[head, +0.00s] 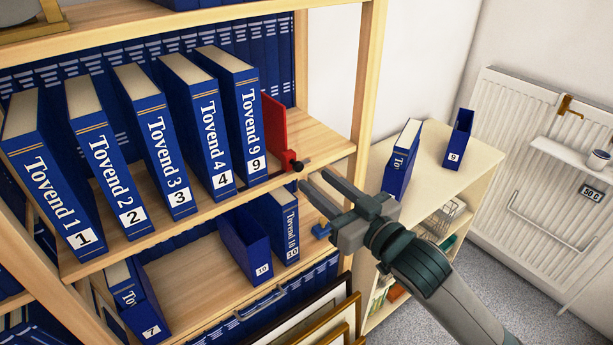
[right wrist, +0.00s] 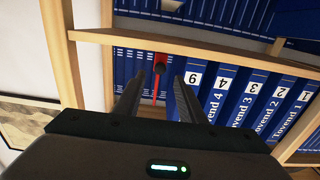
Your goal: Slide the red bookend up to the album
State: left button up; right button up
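The red bookend (head: 275,124) stands upright on the upper shelf, just right of the blue album Tovend 9 (head: 240,108). A narrow gap seems to show between them, but I cannot tell exactly. The bookend has a dark knob at its front, near the shelf edge. My right gripper (head: 313,178) is open and empty in front of the shelf, its fingertips close to the knob. In the right wrist view the bookend (right wrist: 161,88) shows between the two open fingers (right wrist: 156,88), and Tovend 9 (right wrist: 193,88) is partly hidden by one finger. My left gripper is not in view.
Tovend 1 (head: 50,185), 2, 3 and 4 lean left of Tovend 9 on the upper shelf (head: 210,208). A wooden upright (head: 366,80) bounds the shelf on the right. A lower shelf (head: 190,285) holds more albums. A low cabinet (head: 440,165) stands behind my right arm.

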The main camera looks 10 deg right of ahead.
aim_at(300, 168)
jog(key=shift+p+x, duration=0.55)
jog(key=shift+x, duration=2.05)
grip_shut()
